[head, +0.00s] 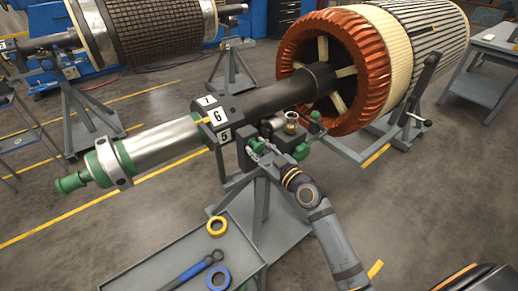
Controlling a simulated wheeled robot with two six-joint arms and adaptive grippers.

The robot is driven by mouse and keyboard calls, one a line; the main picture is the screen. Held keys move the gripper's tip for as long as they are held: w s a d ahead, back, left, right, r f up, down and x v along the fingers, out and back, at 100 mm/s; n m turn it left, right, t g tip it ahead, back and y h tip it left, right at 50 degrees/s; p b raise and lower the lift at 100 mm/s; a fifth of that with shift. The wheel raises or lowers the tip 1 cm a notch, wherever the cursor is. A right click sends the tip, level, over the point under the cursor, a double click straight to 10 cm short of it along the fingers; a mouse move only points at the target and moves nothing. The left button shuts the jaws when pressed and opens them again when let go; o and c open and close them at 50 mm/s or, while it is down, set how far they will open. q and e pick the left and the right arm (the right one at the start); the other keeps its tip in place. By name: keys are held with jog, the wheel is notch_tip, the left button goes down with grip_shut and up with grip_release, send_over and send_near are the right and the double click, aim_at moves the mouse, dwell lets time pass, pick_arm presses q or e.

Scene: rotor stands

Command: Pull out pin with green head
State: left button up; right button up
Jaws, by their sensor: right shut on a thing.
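The shaft stand (228,125) carries a block with number plates 1, 6 and 5. A green pin head (254,145) shows at the side of the dark bracket under the shaft. My right gripper (258,149) reaches in from the lower right and is shut on this green head. Its fingers hide part of the head, and the pin's shank cannot be seen. My left gripper is not in view.
The dark shaft (275,98) runs to a large copper-wound rotor (345,70) at the back right. A grey tray (165,262) below holds a yellow ring (217,226), a blue ring (219,278) and a blue-handled tool (192,270).

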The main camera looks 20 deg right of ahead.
aim_at(260, 151)
grip_shut()
jog(key=shift+b+v, duration=0.3)
jog(key=shift+v, duration=1.25)
jog(key=shift+s, duration=0.2)
jog(key=shift+w+f, duration=0.1)
jog(key=o, duration=0.8)
grip_release()
jog(key=o, duration=0.3)
jog(key=shift+s+d, duration=0.1)
jog(key=shift+s, duration=0.15)
